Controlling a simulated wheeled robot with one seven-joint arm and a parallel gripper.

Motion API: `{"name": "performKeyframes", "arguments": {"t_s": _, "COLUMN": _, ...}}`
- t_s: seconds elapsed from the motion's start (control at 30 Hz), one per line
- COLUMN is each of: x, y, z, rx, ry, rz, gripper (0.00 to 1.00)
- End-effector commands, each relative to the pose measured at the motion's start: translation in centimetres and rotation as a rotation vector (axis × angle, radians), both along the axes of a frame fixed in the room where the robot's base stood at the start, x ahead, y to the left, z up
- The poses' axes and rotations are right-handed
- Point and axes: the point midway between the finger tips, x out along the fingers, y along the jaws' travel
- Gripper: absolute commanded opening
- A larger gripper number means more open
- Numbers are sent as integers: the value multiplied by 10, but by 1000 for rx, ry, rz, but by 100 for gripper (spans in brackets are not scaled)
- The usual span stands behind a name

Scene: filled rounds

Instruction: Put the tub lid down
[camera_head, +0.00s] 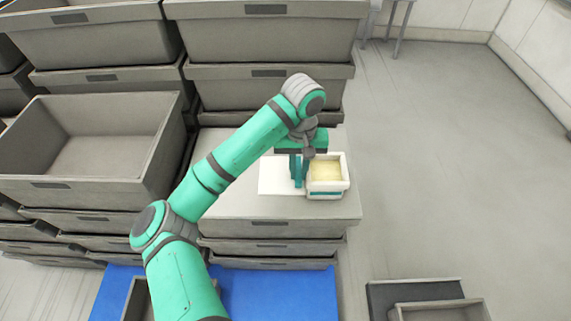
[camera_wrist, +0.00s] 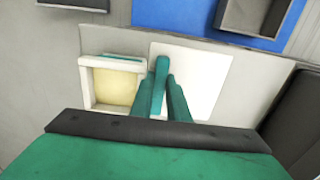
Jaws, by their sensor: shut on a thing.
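The tub lid is a flat white panel (camera_head: 274,175) just left of the tub in the head view, and right of it in the wrist view (camera_wrist: 205,72). The open tub (camera_head: 328,194) is white with a teal band and pale yellow contents; it also shows in the wrist view (camera_wrist: 86,90). My gripper (camera_head: 299,180) points down between them, its teal fingers (camera_wrist: 164,72) closed on the lid near its tub-side edge. The fingers hide the grip itself. The lid looks level and low; I cannot tell whether it touches the surface below.
Tub and lid are over a grey crate-stack top (camera_head: 240,207). Tall stacks of grey crates (camera_head: 265,88) stand behind and to the left (camera_head: 85,190). A blue surface (camera_head: 280,292) lies in front. Open floor (camera_head: 450,180) is to the right.

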Motion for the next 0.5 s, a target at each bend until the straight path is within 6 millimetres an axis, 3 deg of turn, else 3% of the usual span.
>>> {"name": "performKeyframes", "arguments": {"t_s": 0.23, "x": 53, "y": 11, "z": -23, "rx": 5, "ry": 0, "rz": 7, "gripper": 0}}
{"name": "performKeyframes", "arguments": {"t_s": 0.5, "x": 86, "y": 16, "z": -65, "rx": 2, "ry": 0, "rz": 7, "gripper": 0}}
